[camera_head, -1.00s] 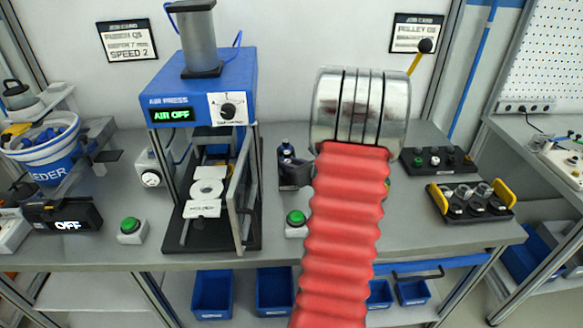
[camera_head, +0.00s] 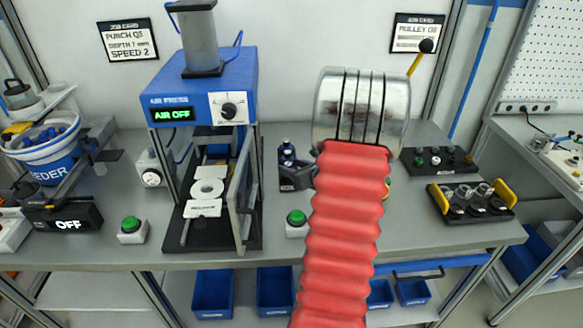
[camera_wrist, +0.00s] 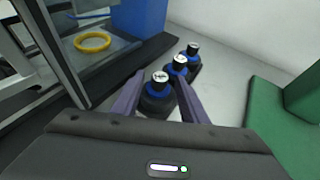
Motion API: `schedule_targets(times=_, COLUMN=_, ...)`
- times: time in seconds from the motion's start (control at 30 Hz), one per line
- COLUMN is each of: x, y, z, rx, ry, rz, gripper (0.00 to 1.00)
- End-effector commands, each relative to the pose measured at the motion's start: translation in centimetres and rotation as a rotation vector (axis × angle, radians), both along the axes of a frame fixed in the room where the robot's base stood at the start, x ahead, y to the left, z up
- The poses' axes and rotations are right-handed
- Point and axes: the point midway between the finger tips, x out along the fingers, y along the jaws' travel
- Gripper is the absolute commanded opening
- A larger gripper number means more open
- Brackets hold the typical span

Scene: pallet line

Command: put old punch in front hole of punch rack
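Three dark punches with blue collars and pale marked tops stand in a row in the wrist view: the rear punch (camera_wrist: 194,48), the middle punch (camera_wrist: 180,64) and the near punch (camera_wrist: 160,80). My gripper (camera_wrist: 160,88) has its two purple-grey fingers on either side of the near punch, close against its dark body. The near punch lines up with the other two. Its lower end and the rack's front hole are hidden. In the head view, the punches (camera_head: 287,156) stand right of the press, with my gripper (camera_head: 297,176) low beside them.
The air press (camera_head: 205,95) reads AIR OFF and stands left of the punches. A green button (camera_head: 297,217) is in front of them. My red arm sleeve hides part of the bench. Black holders (camera_head: 470,203) stand at the right.

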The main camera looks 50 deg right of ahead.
Motion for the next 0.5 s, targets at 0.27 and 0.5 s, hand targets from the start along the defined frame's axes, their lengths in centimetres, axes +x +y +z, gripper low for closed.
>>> schedule_targets(times=0.27, x=-2.6, y=0.8, z=1.2, rx=-0.002, ry=0.001, rz=-0.002, gripper=0.4)
schedule_targets(times=0.5, x=-6.1, y=1.9, z=2.7, rx=-0.002, ry=0.0, rz=-0.004, gripper=0.4)
